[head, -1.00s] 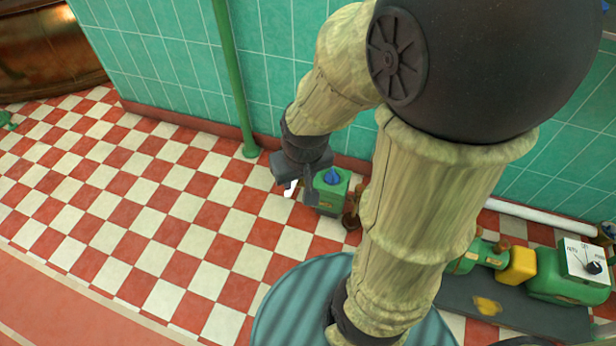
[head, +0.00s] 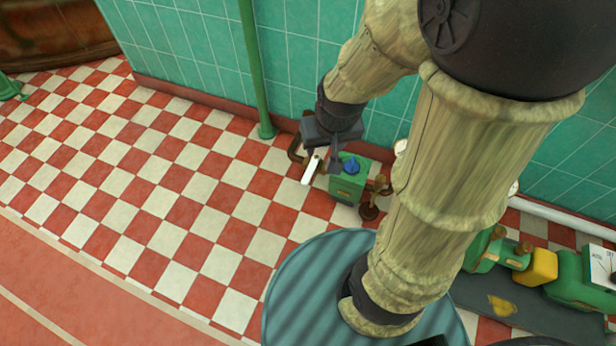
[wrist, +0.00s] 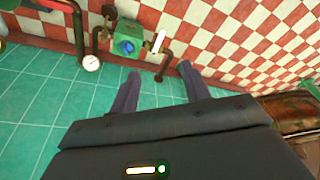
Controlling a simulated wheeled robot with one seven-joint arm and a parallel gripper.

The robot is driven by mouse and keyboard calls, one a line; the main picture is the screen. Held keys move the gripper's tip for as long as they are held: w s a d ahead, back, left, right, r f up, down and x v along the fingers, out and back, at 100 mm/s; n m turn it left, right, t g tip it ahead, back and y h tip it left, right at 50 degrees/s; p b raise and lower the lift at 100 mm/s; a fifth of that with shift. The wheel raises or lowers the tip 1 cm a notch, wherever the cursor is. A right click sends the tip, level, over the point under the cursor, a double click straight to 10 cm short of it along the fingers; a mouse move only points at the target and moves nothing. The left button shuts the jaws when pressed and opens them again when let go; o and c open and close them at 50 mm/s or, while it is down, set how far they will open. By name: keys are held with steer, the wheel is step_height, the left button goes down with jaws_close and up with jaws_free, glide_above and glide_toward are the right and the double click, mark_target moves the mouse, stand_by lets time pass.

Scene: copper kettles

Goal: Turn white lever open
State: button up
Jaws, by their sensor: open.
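The white lever (head: 311,168) is a short white bar beside a green box (head: 347,184) with a blue knob (head: 352,165) on top. In the wrist view the white lever (wrist: 158,42) stands off the side of the green box (wrist: 127,45), near a brown pipe. My gripper (head: 325,157) is over the box and lever in the head view, and its fingers partly cover them. In the wrist view my gripper (wrist: 157,82) is open with nothing between its two fingers. The lever is beyond the fingertips and appears apart from them.
A green vertical pipe (head: 255,75) runs down the teal tiled wall. A pressure gauge (wrist: 91,63) is beside the green box in the wrist view. Green and yellow machinery (head: 541,268) stands at the right. The checkered floor (head: 150,190) at the left is clear.

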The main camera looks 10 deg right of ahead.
mark_target(307, 175)
steer(key=w+a+f+m+t+h+b, duration=0.15)
steer(key=w+a+f, duration=0.3)
steer(key=f, duration=0.45)
steer(key=w+a+f+m+t+b, duration=0.1)
steer(key=w+a+f+m+b, duration=0.15)
steer(key=w+a+f, duration=0.4)
steer(key=w+a+f+m+t+h+b, duration=0.1)
steer(key=w+f+m+b, duration=0.2)
steer(key=f, duration=0.7)
step_height(307, 175, down, 14)
steer(key=s+t+h+b, duration=0.2)
steer(key=t+h+b, duration=0.1)
steer(key=h, duration=0.1)
steer(key=s+d+f+t+h+b, duration=0.2)
steer(key=s+f+t+h+b, duration=0.1)
steer(key=s+f+t+h, duration=0.1)
step_height(307, 175, down, 2)
steer(key=shift+s+d+f+t, duration=0.1)
steer(key=shift+s+d+t, duration=0.4)
steer(key=shift+s, duration=0.6)
steer(key=shift+b, duration=0.3)
steer(key=b+x, duration=0.7)
steer(key=x, duration=1)
steer(key=shift+w+d, duration=0.15)
